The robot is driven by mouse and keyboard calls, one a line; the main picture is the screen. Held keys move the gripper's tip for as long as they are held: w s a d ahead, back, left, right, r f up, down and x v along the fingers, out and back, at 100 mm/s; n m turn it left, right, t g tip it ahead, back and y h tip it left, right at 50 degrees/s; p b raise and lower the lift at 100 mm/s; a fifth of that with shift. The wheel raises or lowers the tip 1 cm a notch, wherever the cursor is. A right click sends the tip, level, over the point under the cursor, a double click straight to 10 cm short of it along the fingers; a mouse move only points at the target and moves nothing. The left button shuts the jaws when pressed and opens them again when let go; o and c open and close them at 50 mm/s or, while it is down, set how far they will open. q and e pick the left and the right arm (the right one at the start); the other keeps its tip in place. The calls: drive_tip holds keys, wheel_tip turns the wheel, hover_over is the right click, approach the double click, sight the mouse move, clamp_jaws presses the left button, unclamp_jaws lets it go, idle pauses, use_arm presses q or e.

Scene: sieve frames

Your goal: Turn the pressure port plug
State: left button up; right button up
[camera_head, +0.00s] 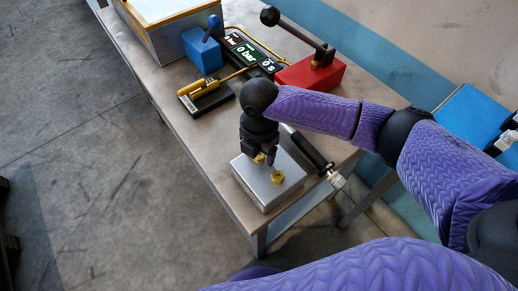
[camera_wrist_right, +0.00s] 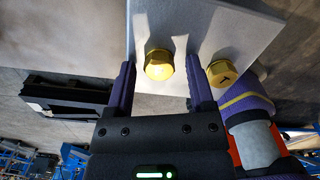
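A grey metal block (camera_head: 256,188) lies near the front end of the table, with two gold hex plugs on its top. The nearer-right plug (camera_head: 278,177) stands clear in the head view. The other plug (camera_head: 259,158) is partly hidden by my right gripper (camera_head: 266,160), which points down at it. In the right wrist view, one gold plug (camera_wrist_right: 159,64) appears between my open fingers, with a gap on each side. The second plug (camera_wrist_right: 221,73), with a dark mark, shows outside the right finger. I cannot tell whether a finger touches anything. My left gripper is not in view.
A black-handled tool (camera_head: 308,149) lies right of the block. Behind are a black tray with a yellow piece (camera_head: 205,95), a blue lever box (camera_head: 203,50), a red lever box (camera_head: 312,74) and a gauge display (camera_head: 247,50). The table edge is close to the block.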

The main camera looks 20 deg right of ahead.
clamp_jaws()
